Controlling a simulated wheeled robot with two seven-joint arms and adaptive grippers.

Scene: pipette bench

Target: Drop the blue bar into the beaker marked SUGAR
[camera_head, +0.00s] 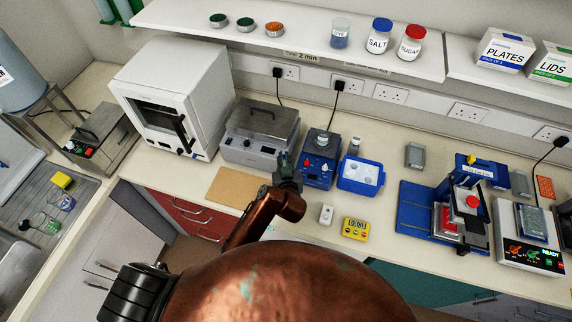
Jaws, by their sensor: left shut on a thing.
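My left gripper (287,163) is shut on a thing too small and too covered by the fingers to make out. It is over the bench, just left of the blue device with red knobs (317,175). I cannot make out the blue bar or a beaker marked SUGAR. A red-lidded jar marked SUGAR (410,45) stands upright on the wall shelf, beside a blue-lidded SALT jar (378,38). My right gripper is not in view.
A blue tray with pale contents (361,187) sits right of the blue device. A grey metal bath (262,128) and a tan board (236,187) are to the left.

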